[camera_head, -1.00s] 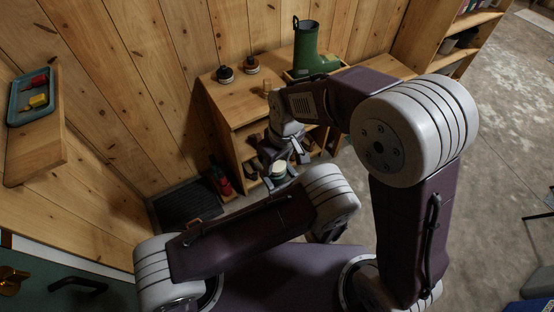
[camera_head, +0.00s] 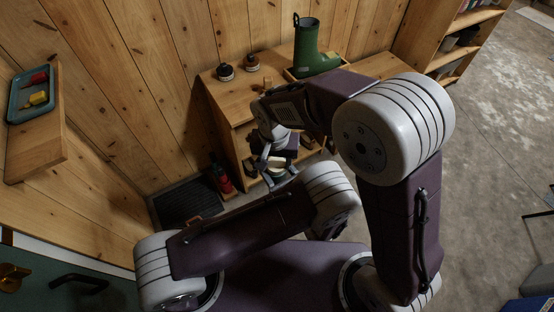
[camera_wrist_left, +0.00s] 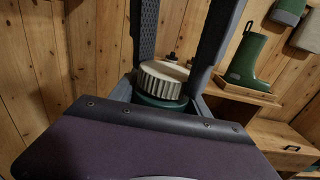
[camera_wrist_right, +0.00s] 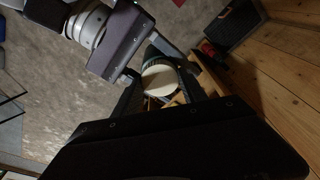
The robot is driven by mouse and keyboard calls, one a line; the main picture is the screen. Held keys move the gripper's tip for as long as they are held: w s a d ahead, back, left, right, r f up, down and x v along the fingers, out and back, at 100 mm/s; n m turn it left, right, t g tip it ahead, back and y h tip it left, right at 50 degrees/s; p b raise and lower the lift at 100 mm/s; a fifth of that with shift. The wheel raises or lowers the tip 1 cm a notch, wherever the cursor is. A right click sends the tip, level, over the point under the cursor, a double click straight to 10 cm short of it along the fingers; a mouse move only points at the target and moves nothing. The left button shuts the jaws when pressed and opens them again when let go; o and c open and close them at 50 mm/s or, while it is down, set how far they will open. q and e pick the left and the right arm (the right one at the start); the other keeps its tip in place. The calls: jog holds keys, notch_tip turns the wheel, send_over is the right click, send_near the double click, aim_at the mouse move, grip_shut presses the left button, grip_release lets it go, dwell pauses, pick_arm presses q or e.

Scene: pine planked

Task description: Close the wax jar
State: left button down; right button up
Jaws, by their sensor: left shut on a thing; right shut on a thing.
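The wax jar has a green body (camera_wrist_left: 158,101) and a cream lid with a ribbed rim (camera_wrist_left: 162,79). The lid sits on top of the body, with no clear gap in the left wrist view. My left gripper (camera_wrist_left: 158,92) is shut on the green body, which its front plate partly hides. My right gripper (camera_wrist_right: 159,82) comes down from above and is shut on the lid; its two fingers stand either side of the lid. The lid's flat top (camera_wrist_right: 160,81) faces the right wrist camera. In the head view the jar is small and partly hidden by my right gripper (camera_head: 275,167).
A wooden bench (camera_head: 235,92) stands behind, with two small dark jars (camera_head: 226,72) (camera_head: 252,63) and a green boot (camera_head: 307,50) on it. A red bottle (camera_head: 222,180) and a dark mat (camera_head: 187,201) are on the floor. A blue tray (camera_head: 32,97) sits on the left shelf.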

jog(key=m, duration=0.6)
jog(key=shift+w+a+h, duration=0.1)
jog(key=shift+a+h, duration=0.05)
jog(key=shift+h, duration=0.25)
jog(key=m, duration=0.3)
jog(key=m+g, duration=0.1)
jog(key=m, duration=0.3)
jog(key=shift+w+h, duration=0.1)
jog(key=shift+h, duration=0.2)
jog(key=o, duration=1.3)
jog(key=shift+r, duration=2.25)
jog(key=shift+c, duration=0.3)
